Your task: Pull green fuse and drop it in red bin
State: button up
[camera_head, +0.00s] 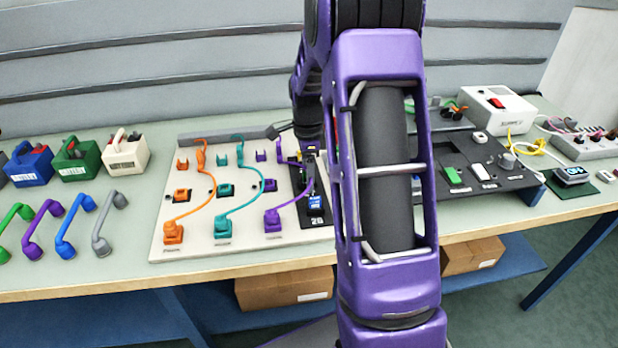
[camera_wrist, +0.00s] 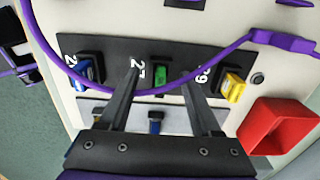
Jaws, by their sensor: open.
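The green fuse (camera_wrist: 160,84) sits in a slot of a black strip in the wrist view, by the number 27. My gripper (camera_wrist: 160,78) is open, with one finger on each side of the green fuse in the picture. Whether the fingers touch it I cannot tell. A purple cable (camera_wrist: 110,91) crosses just below the green fuse and passes by the fingers. The red bin (camera_wrist: 278,127) is at the lower right of the wrist view.
A blue fuse (camera_wrist: 85,72) and a yellow fuse (camera_wrist: 233,86) flank the green one. Another blue piece (camera_wrist: 155,124) shows between my fingers. In the head view, a pale board (camera_head: 190,243) with coloured cables lies left of my arm and a dark panel (camera_head: 480,185) lies right.

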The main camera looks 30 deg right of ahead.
dwell(0.4)
grip_shut()
dwell(1.2)
jog(key=o, duration=0.6)
grip_release()
jog(key=shift+c, duration=0.2)
notch_tip(320, 180, up, 18)
jog(key=p, duration=0.2)
jog(key=shift+f, duration=0.25)
jog(key=shift+w, duration=0.1)
